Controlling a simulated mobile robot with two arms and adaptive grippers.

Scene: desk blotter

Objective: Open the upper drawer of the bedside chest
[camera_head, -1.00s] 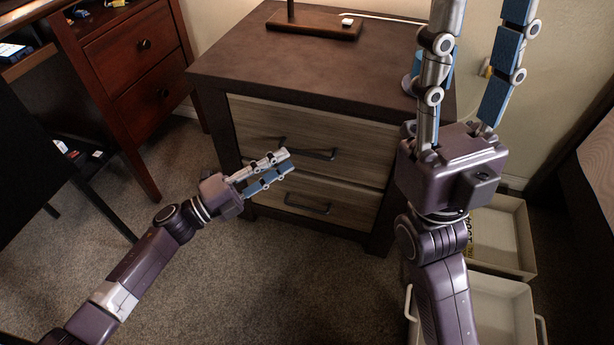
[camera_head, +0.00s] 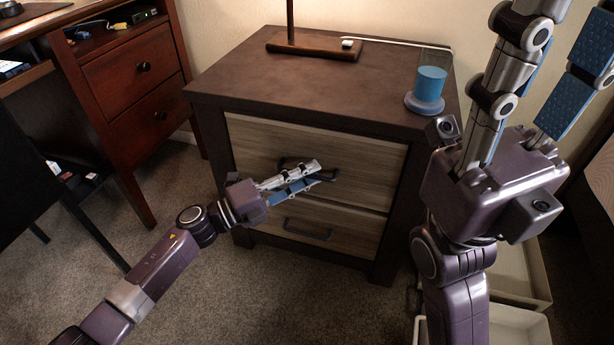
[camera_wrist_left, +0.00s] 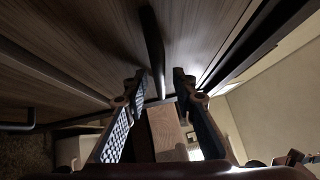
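The bedside chest (camera_head: 330,80) is dark brown with two wood-grain drawer fronts. Its upper drawer (camera_head: 375,155) looks shut, flush with the frame, and has a dark bar handle (camera_head: 287,161). My left gripper (camera_head: 316,173) is at this handle, its fingers covering part of it. In the left wrist view the handle (camera_wrist_left: 152,45) runs between the two separated fingertips (camera_wrist_left: 159,80), with gaps at both sides, so the gripper is open. The lower drawer (camera_head: 350,225) also looks shut. My right gripper (camera_head: 560,65) is raised at the right, fingers apart, tips partly out of view.
A blue cylinder on a round base (camera_head: 427,90) stands at the chest top's right edge. A lamp's wooden base (camera_head: 315,46) is at the back. Pale bins (camera_head: 515,328) stand right of the chest. A desk (camera_head: 140,75) is at left. Carpet (camera_head: 240,300) in front is clear.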

